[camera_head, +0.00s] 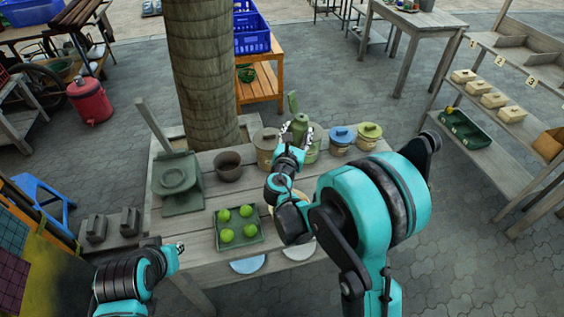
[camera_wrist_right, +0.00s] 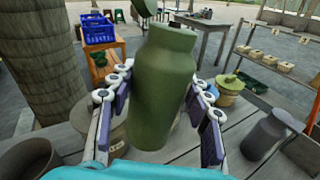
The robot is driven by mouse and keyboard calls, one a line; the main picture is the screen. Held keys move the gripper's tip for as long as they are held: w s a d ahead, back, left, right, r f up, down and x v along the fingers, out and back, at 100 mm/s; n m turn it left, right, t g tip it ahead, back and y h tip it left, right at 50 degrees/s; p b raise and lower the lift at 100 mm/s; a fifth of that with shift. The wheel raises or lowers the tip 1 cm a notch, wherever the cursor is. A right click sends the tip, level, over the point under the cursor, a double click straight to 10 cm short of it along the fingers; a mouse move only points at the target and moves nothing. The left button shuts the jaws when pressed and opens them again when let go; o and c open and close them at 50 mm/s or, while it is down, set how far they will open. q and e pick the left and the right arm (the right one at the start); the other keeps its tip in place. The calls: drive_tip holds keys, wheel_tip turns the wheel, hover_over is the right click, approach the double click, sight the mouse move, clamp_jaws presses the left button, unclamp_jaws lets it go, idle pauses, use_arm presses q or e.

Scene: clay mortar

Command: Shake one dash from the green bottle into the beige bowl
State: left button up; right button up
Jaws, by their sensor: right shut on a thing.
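My right gripper (camera_head: 294,138) is shut on the green bottle (camera_head: 300,122), holding it near the row of canisters at the table's back. In the right wrist view the bottle (camera_wrist_right: 160,90) stands nearly upright, slightly tilted, between the two fingers. A green piece (camera_wrist_right: 146,8) shows above its neck. A beige rim (camera_head: 271,209), perhaps the beige bowl, shows beside my right wrist; most of it is hidden by the arm. My left gripper (camera_head: 180,247) is low at the table's left front, away from the bottle; its fingers are too small to read.
Lidded canisters (camera_head: 342,139) stand along the back right. A dark brown pot (camera_head: 228,166) and a green scale (camera_head: 181,201) are at the left. A green tray (camera_head: 260,236) holds several green fruits. Blue (camera_head: 248,266) and pale (camera_head: 300,250) discs lie at the front edge. A tree trunk rises behind.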

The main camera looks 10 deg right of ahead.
sight(297, 140)
drive_tip(key=s+a+m+g+h, duration=0.1)
drive_tip(key=m, duration=0.1)
drive_tip(key=s+m+g+h, duration=0.2)
drive_tip(key=s+a+m+g+h, duration=0.1)
drive_tip(key=m+g, duration=0.1)
drive_tip(key=shift+s+a+h, duration=0.15)
drive_tip(key=shift+a+h, duration=0.2)
drive_tip(key=shift+h, duration=0.05)
drive_tip(key=s+a+m+g+h, duration=0.2)
drive_tip(key=s+a+m+g, duration=0.1)
drive_tip(key=s+m+g, duration=0.4)
drive_tip(key=w+a+f+m+t+y, duration=0.2)
drive_tip(key=a+f+m+t+y, duration=0.1)
drive_tip(key=f+m+t+y, duration=0.2)
drive_tip(key=m+t+y, duration=0.2)
drive_tip(key=m, duration=0.2)
drive_tip(key=shift+w+a+f+t, duration=0.2)
drive_tip(key=shift+a+f+t, duration=0.1)
drive_tip(key=shift+a+f, duration=0.1)
drive_tip(key=shift+r, duration=0.1)
